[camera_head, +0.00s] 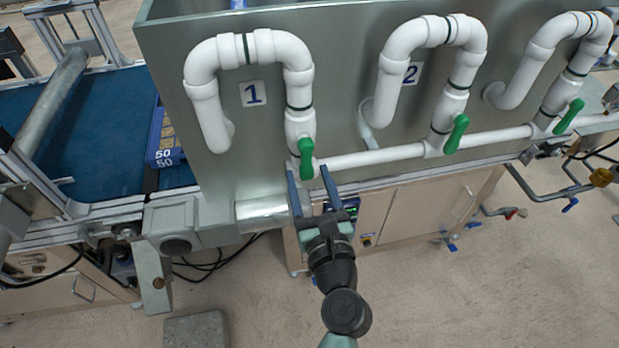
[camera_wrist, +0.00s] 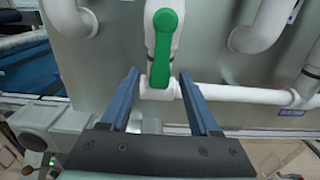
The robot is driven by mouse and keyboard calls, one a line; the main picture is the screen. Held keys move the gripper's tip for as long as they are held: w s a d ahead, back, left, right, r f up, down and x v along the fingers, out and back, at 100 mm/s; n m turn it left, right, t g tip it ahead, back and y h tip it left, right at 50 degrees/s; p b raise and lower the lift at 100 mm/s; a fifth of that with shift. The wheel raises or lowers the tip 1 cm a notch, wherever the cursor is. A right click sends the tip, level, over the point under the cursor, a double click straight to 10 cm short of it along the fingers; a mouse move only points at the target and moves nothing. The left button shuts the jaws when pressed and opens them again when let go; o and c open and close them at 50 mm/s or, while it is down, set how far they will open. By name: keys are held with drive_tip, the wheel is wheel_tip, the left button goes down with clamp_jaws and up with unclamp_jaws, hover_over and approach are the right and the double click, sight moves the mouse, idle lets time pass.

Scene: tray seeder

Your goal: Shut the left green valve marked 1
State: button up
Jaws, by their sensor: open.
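The green valve handle by the number 1 (camera_head: 306,159) sits on the leftmost white pipe (camera_head: 300,124) on the grey tank wall. It points downward, in line with the vertical pipe. In the wrist view the handle (camera_wrist: 161,46) is upright between and beyond the fingertips (camera_wrist: 160,78). Its lower end is level with the fingertips; I cannot tell whether either finger touches it.
A second green valve (camera_head: 456,134) by label 2 (camera_head: 410,74) and a third (camera_head: 568,117) are to the right. A horizontal white pipe (camera_head: 375,157) runs below them. A blue conveyor (camera_head: 95,135) with a blue tray (camera_head: 160,140) is at left.

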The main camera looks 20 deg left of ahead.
clamp_jaws()
idle(1.4)
